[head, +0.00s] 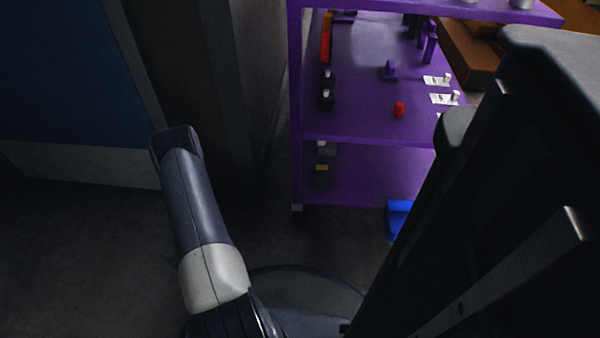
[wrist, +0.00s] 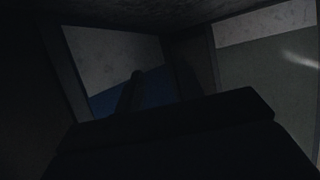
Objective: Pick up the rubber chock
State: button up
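I cannot make out a rubber chock for certain in either view. Small dark pieces (head: 327,90) stand along the left side of the purple rack's middle shelf (head: 365,65). A dark block with a yellow top (head: 321,176) sits on the lower shelf (head: 375,175). My arm rises at the left of the head view, apart from the rack, and my gripper is not clear there. In the wrist view a dark shape that may be my gripper (wrist: 132,92) shows against a blue patch. It is too dark to tell its fingers or any held thing.
A red knob-like piece (head: 399,109), purple parts (head: 389,70) and white plates (head: 437,80) are on the middle shelf. A blue object (head: 398,220) is low beside the rack. A grey wall (head: 250,80) stands left of it. Dark floor (head: 80,240) is open at left.

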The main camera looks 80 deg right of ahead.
aim_at(321, 171)
jog(key=i+z, duration=0.1)
jog(key=z, duration=0.3)
jog(key=i+z, duration=0.1)
jog(key=z, duration=0.25)
jog(key=j+z, duration=0.1)
jog(key=z, duration=0.3)
jog(key=i+j+z, duration=0.1)
jog(key=z, duration=0.25)
jog(key=i+l+z, duration=0.2)
jog(key=z, duration=0.3)
jog(key=i+l+z, duration=0.1)
jog(key=i+z, duration=0.15)
jog(key=z, duration=0.2)
